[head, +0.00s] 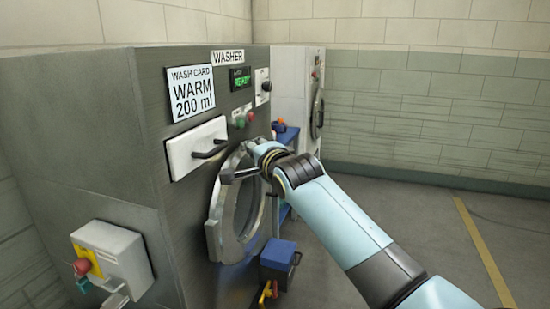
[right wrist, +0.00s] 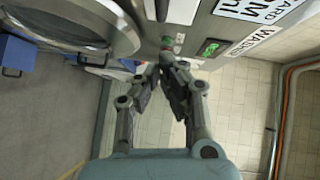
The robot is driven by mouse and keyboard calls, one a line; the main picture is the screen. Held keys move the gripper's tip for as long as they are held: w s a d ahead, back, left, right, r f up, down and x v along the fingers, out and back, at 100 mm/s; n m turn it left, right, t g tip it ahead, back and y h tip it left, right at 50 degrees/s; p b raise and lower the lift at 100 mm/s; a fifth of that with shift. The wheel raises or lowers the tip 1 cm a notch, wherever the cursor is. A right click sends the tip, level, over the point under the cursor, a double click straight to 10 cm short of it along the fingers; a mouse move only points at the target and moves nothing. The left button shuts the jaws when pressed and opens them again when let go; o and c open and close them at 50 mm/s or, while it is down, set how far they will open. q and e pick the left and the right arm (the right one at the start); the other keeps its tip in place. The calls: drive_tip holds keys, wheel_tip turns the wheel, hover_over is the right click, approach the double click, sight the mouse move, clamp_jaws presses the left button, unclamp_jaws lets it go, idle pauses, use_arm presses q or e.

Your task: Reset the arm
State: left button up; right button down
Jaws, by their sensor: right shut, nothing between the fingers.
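My right arm reaches in from the lower right of the head view, with its wrist in front of the washer (head: 125,130). My right gripper (right wrist: 171,66) shows best in the right wrist view. Its fingers are drawn together with nothing between them. In that view the tips lie below the washer's red and green buttons (right wrist: 174,40); I cannot tell the gap, and I see no contact. In the head view my wrist partly covers the round washer door (head: 215,225), and the fingers are hard to make out. My left gripper is not in view.
A white drawer with a dark handle (head: 197,148) and a lit green display (head: 240,79) are on the washer front. A blue-topped container (head: 279,253) stands below the door. A white machine (head: 290,80) stands behind. The floor at right is clear.

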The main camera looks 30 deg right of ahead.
drive_tip(key=s, duration=0.6)
drive_tip(key=s+f+n+g+b, duration=0.1)
drive_tip(key=s+f+g+b, duration=0.15)
drive_tip(key=s+f, duration=0.85)
drive_tip(key=s+d+f+n+g+b, duration=0.1)
drive_tip(key=s+f+n+g+b, duration=0.15)
drive_tip(key=f, duration=1.55)
drive_tip(key=s+f+n+g+b, duration=0.15)
drive_tip(key=s+f+g, duration=0.25)
drive_tip(key=s+f, duration=0.75)
use_arm(q)
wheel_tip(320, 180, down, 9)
drive_tip(key=b, duration=0.2)
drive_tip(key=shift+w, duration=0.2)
use_arm(e)
drive_tip(key=s+d+f+n+g, duration=0.1)
drive_tip(key=s+f+n+g, duration=0.2)
drive_tip(key=s+f+n, duration=0.3)
drive_tip(key=s+d+f+n+g, duration=0.1)
drive_tip(key=s+f+n+g, duration=0.2)
drive_tip(key=s+f, duration=1.4)
drive_tip(key=shift+s+f+n+g, duration=0.25)
drive_tip(key=shift+s+n, duration=1.45)
drive_tip(key=shift+s, duration=2.6)
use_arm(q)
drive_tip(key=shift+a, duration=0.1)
use_arm(e)
drive_tip(key=shift+r, duration=0.1)
